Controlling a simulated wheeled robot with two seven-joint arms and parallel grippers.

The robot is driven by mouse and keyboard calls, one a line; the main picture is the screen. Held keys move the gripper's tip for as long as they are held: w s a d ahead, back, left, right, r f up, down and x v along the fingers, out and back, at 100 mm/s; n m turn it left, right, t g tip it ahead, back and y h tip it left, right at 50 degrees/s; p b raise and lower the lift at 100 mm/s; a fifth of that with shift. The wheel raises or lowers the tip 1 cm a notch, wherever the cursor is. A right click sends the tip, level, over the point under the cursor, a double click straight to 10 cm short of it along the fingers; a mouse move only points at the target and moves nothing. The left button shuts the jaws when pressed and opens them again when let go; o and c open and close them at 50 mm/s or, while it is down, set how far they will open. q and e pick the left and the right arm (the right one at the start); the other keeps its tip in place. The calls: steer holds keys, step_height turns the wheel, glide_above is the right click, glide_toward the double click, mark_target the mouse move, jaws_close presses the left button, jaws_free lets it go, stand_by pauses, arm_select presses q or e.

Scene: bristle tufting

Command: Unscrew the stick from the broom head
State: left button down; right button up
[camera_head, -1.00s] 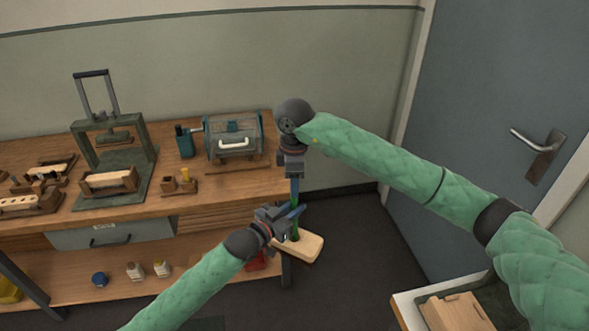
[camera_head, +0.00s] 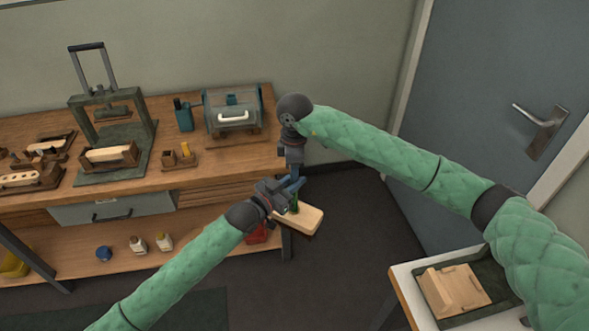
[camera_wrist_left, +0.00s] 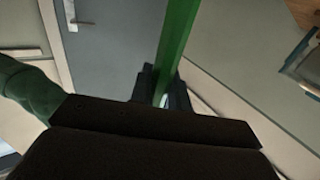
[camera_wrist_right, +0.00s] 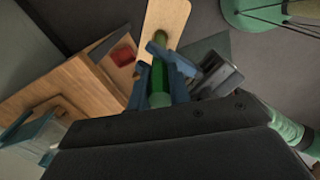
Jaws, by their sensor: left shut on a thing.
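The broom head (camera_head: 300,219) is a pale wooden block, held in the air off the bench's right end. It shows at the top of the right wrist view (camera_wrist_right: 165,17). The green stick (camera_wrist_right: 161,48) rises from it; it also shows in the left wrist view (camera_wrist_left: 178,45). My left gripper (camera_head: 287,192) is shut on the stick just above the block. My right gripper (camera_head: 294,180) points down from above, its fingers on either side of the stick's upper part. Whether they touch the stick I cannot tell. The joint at the block is mostly hidden by my left gripper.
The wooden bench (camera_head: 235,175) stands left, holding a press (camera_head: 112,125), a drum device (camera_head: 232,112) and small wooden fixtures. Its lower shelf holds bottles and a red item (camera_head: 257,234). A side table (camera_head: 408,275) with a tray is at bottom right. A door (camera_head: 490,90) is behind.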

jaws_close()
steer(key=n, duration=0.4)
steer(key=shift+s, duration=0.1)
stand_by(0.8)
steer(key=o, duration=0.7)
jaws_free()
